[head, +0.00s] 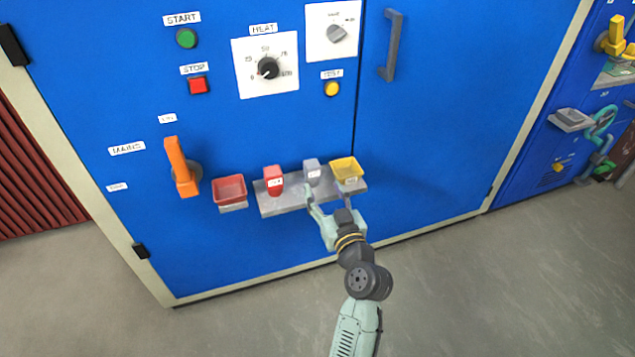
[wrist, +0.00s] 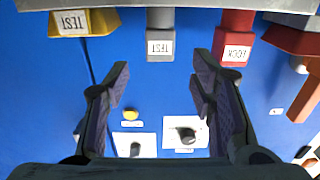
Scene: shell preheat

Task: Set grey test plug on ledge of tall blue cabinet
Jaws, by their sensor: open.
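The grey test plug (head: 312,171) stands on the grey ledge (head: 272,206) on the front of the tall blue cabinet (head: 430,110), between a red plug and a yellow tray. In the wrist view the grey plug (wrist: 160,42) shows upside down with a TEST label, at the top centre. My gripper (head: 328,204) is open in front of the ledge. In the wrist view its two fingers (wrist: 160,75) are spread with nothing between them, and the plug appears just beyond the fingertips, apart from them.
The red plug (head: 273,181) labelled LOCK and the yellow tray (head: 347,170) flank the grey plug closely. A red tray (head: 229,189) and an orange MAINS handle (head: 180,168) are further left. A second blue cabinet (head: 545,170) stands at right. The floor (head: 480,290) in front is clear.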

